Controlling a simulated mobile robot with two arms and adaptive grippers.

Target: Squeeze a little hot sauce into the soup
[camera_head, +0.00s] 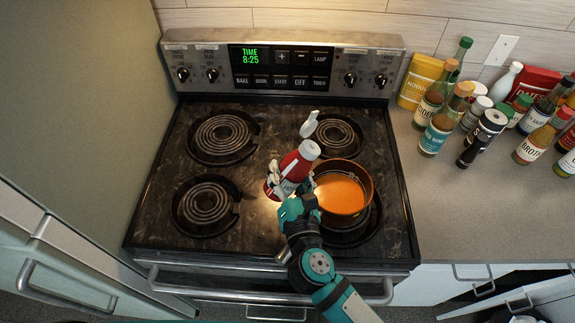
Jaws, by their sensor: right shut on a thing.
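A pot of orange soup (340,192) stands on the front right burner of the stove. My right gripper (287,190) is shut on a red bottle (293,163) with a white top, likely the hot sauce. The bottle is just left of the pot, tilted with its white top toward the upper right. The gripper hides part of the bottle's lower body. I cannot tell whether the top is over the pot's rim. My left gripper is not in view.
The coil stove (257,215) has three bare burners. A small white piece (309,124) shows above the bottle; I cannot tell what it is. Several bottles and packets crowd the right counter (470,210), including a yellow packet (420,80). The counter's front part is clear.

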